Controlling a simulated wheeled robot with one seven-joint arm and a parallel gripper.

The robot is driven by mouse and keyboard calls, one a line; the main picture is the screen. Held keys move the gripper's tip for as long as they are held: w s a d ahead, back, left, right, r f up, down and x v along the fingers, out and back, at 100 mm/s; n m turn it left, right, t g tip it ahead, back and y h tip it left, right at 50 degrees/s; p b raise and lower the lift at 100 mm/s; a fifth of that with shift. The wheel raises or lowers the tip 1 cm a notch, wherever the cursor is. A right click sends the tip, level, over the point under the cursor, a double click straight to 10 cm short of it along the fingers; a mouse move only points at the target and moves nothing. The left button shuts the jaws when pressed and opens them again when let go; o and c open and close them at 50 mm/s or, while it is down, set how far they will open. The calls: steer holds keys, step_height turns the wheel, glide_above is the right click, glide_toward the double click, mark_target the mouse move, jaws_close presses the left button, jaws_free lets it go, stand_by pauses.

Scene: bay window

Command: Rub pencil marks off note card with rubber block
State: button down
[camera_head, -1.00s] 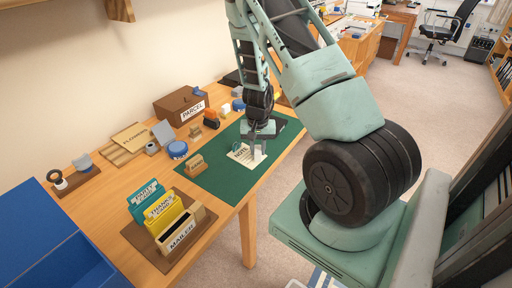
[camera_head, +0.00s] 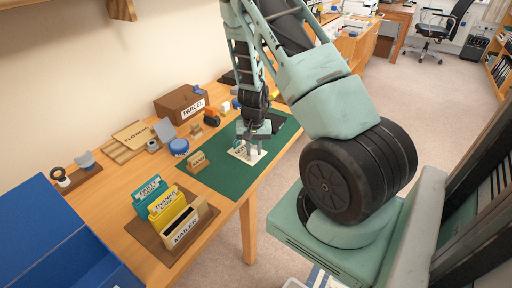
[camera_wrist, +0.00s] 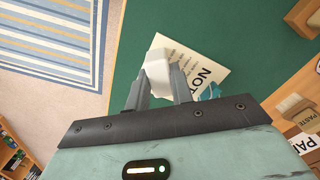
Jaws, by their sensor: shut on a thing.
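My gripper (camera_head: 251,150) is over the note card (camera_head: 243,156) on the green mat (camera_head: 222,179). In the wrist view my gripper (camera_wrist: 158,71) is shut on a white rubber block (camera_wrist: 158,62). The block overlaps the left part of the cream note card (camera_wrist: 202,66) in that view. I cannot tell whether it touches the card. The card bears large dark lettering starting "NOT" and fainter lines near the block. A small teal piece (camera_wrist: 210,91) sits at the card's edge. The card under the block and fingers is hidden, and individual pencil marks are too small to tell.
A small wooden stand (camera_head: 198,162) is on the mat's left edge. A card rack (camera_head: 180,231), a blue round tin (camera_head: 179,148) and a brown parcel box (camera_head: 181,104) stand on the desk. The mat's front part is clear. The desk's front edge drops to carpet.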

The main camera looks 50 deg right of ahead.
step_height(320, 180, up, 2)
steer(key=shift+w+d+r+p, duration=0.1)
steer(key=shift+d+r+p, duration=0.05)
steer(key=shift+r+p, duration=0.45)
step_height(320, 180, up, 5)
steer(key=p, duration=0.4)
steer(key=shift+f, duration=0.1)
